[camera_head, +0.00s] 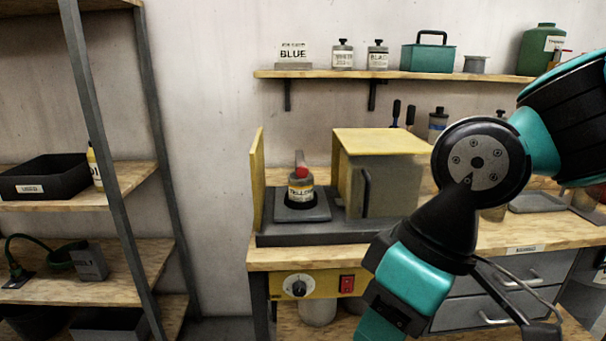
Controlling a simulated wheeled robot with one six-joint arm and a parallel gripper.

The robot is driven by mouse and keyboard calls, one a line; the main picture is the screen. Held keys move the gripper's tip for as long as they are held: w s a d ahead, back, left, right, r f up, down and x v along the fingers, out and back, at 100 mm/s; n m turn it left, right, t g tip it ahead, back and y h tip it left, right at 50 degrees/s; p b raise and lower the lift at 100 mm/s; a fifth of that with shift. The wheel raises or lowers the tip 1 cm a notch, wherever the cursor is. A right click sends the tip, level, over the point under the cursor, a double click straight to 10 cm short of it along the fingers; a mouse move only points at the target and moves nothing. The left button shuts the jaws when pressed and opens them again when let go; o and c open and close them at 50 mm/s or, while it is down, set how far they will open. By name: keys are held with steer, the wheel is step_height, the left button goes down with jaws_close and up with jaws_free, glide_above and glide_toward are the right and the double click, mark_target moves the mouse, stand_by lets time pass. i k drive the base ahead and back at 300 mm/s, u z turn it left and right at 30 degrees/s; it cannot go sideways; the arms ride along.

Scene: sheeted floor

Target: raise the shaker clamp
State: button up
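The shaker (330,232) stands on the wooden bench, with a dark grey base, a yellow side panel at left and a yellow-topped grey housing at right. A can labelled YELLOW (301,190) stands upright on its square plate. The clamp (301,166) appears as a red-ended piece on top of the can. It looks down against the lid, but I cannot tell if it presses on it. My arm crosses the right side, in front of the bench and the shaker's right edge. My gripper is not clearly in view.
Below the shaker, a yellow front panel holds a black dial (299,287) and a red switch (346,284). A wall shelf (400,75) above carries bottles and a teal box (427,57). A rack (110,190) stands at left. The air before the shaker is clear at left.

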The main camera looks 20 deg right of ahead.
mark_target(302, 172)
steer(key=u, duration=3.15)
steer(key=i, duration=0.6)
steer(key=z, duration=2.45)
